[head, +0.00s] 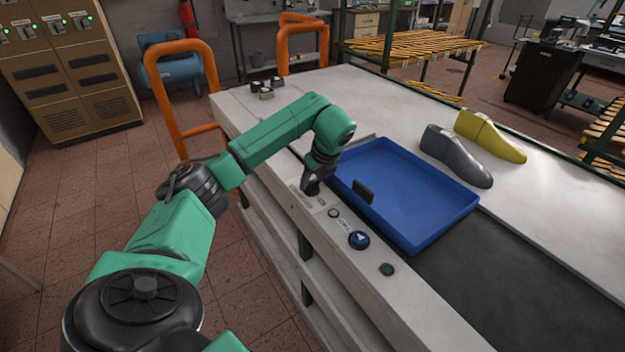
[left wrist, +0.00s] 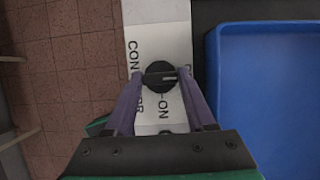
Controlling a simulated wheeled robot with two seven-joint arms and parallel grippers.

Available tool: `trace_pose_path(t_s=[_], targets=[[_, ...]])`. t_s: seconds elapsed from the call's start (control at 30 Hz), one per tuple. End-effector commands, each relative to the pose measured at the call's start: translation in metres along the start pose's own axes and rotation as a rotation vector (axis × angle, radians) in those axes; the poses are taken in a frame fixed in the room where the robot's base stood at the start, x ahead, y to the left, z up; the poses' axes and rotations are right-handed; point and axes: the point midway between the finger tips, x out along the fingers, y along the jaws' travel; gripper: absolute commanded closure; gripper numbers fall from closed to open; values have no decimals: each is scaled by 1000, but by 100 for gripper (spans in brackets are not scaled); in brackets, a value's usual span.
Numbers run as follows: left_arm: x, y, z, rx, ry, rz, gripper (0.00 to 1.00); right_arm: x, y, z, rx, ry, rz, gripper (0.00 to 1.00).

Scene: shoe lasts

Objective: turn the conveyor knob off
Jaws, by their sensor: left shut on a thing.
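The conveyor knob (left wrist: 160,85) is a round black dial on a white panel (left wrist: 156,14) in the left wrist view. Its raised bar lies across the picture, with a light mark at the right end. Lettering around it includes "CON", "OR" and "ON"; my fingers cover part of it. My left gripper (left wrist: 159,75) is shut on the knob, one finger on each side. In the head view my left gripper (head: 313,186) points down onto the control strip and mostly hides the knob. My right gripper is not in view.
A blue tray (head: 462,212) sits on the dark belt (head: 475,270) right of the gripper, with a small dark piece (head: 363,191) at its near side. Grey (head: 455,156) and yellow (head: 490,135) lasts lie beyond.

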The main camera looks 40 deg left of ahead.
Motion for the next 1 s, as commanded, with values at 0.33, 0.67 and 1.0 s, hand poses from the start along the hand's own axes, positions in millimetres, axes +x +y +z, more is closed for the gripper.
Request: trace_pose_path(t_s=[0.33,0.67,1.0], targets=[[-2,-1,2,-3,-2,-4,15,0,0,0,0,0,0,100],[-5,-1,0,-1,-1,-3,15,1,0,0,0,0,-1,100],[-88,-1,1,-2,-3,-9,15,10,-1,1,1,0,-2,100]])
